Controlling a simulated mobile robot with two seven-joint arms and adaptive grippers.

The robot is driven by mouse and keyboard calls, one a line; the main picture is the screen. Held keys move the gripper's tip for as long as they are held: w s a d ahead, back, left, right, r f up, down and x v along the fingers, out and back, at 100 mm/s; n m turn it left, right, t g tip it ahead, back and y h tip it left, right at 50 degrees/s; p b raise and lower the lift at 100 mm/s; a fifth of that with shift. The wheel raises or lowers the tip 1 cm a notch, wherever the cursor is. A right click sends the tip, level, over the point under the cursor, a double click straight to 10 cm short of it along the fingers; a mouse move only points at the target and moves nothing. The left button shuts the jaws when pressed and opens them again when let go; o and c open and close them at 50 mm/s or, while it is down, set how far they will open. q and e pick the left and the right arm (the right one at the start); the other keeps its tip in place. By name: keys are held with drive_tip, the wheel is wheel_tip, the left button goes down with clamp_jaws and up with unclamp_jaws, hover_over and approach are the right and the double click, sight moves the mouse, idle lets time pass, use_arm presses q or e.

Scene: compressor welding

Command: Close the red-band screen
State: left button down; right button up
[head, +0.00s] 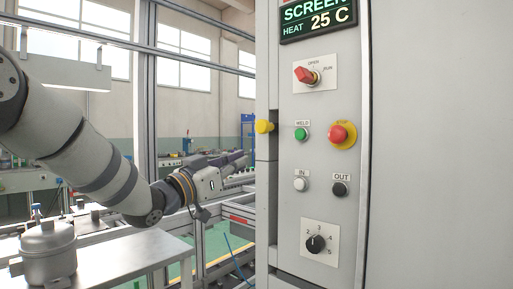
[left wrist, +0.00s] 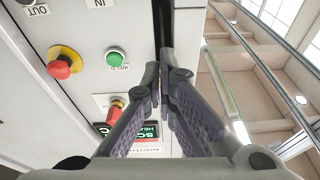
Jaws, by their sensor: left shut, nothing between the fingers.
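My left gripper (head: 238,160) reaches from the left toward the cabinet's left edge, below the yellow knob (head: 264,127). Its fingers are shut and empty; in the left wrist view the closed fingertips (left wrist: 162,75) are in front of the dark gap along the cabinet's edge. I cannot tell whether they touch anything. A low panel with a red-and-white stripe (head: 238,217) shows behind the arm, left of the cabinet; I cannot tell if it is the red-band screen. The display (head: 317,17) reads SCREEN and HEAT 25 C. My right gripper is not in view.
The cabinet front (head: 300,155) carries a red selector (head: 305,75), a green WELD button (head: 301,134), a red stop button (head: 338,134), IN and OUT buttons and a black dial (head: 316,244). A metal compressor shell (head: 48,256) stands on a table (head: 125,262) at lower left.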

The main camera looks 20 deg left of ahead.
use_arm(q)
drive_tip(key=s+r+m+t+h, duration=0.2)
drive_tip(key=s+r+h, duration=0.1)
drive_tip(key=r, duration=0.9)
drive_tip(key=w+d, duration=0.2)
drive_tip(key=w, duration=0.6)
drive_tip(key=shift+w+d+f, duration=0.25)
drive_tip(key=shift+f, duration=0.05)
